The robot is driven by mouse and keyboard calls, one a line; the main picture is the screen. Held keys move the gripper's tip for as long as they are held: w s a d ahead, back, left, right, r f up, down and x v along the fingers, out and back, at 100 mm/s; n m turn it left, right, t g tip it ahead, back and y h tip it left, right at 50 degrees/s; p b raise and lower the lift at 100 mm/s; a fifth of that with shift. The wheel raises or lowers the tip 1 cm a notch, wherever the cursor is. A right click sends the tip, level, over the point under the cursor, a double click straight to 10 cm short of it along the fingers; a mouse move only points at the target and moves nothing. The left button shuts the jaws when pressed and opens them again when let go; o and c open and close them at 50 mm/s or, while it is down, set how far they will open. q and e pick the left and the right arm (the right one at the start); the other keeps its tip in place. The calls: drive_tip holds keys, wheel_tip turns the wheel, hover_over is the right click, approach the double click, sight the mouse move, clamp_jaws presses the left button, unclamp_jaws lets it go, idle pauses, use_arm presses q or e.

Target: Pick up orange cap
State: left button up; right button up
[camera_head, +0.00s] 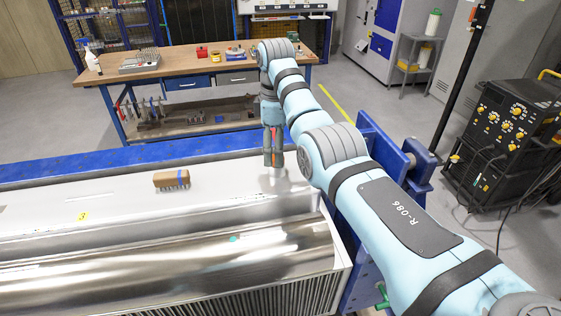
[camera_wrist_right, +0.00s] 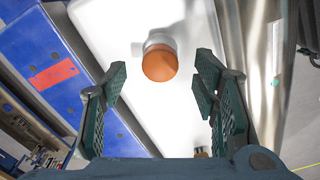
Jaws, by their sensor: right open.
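The orange cap (camera_wrist_right: 159,66) is round and sits on a short grey metal neck (camera_wrist_right: 158,40) on the white panel in the right wrist view. My right gripper (camera_wrist_right: 162,72) is open, with one dark green-padded finger on each side of the cap and clear gaps between. In the head view my right gripper (camera_head: 273,160) points down over the right end of the white panel. A sliver of orange shows between its fingers there; most of the cap is hidden. My left gripper is not in view.
The white panel (camera_head: 120,205) lies on a blue frame (camera_head: 100,168), beside a shiny metal trough (camera_head: 190,255). A wooden brush (camera_head: 171,179) lies on the panel left of the gripper. A workbench (camera_head: 200,65) with tools stands behind. The panel around the cap is clear.

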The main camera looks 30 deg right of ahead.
drive_tip(key=shift+w+f, duration=0.2)
drive_tip(key=shift+f, duration=0.4)
drive_tip(key=shift+w+f, duration=0.15)
drive_tip(key=shift+f, duration=0.4)
drive_tip(key=shift+s+r, duration=0.2)
drive_tip(key=shift+s, duration=0.15)
drive_tip(key=shift+c, duration=0.5)
drive_tip(key=shift+s+r, duration=0.1)
drive_tip(key=shift+s, duration=0.1)
drive_tip(key=shift+c, duration=1.4)
drive_tip(key=c, duration=0.4)
drive_tip(key=shift+c, duration=0.5)
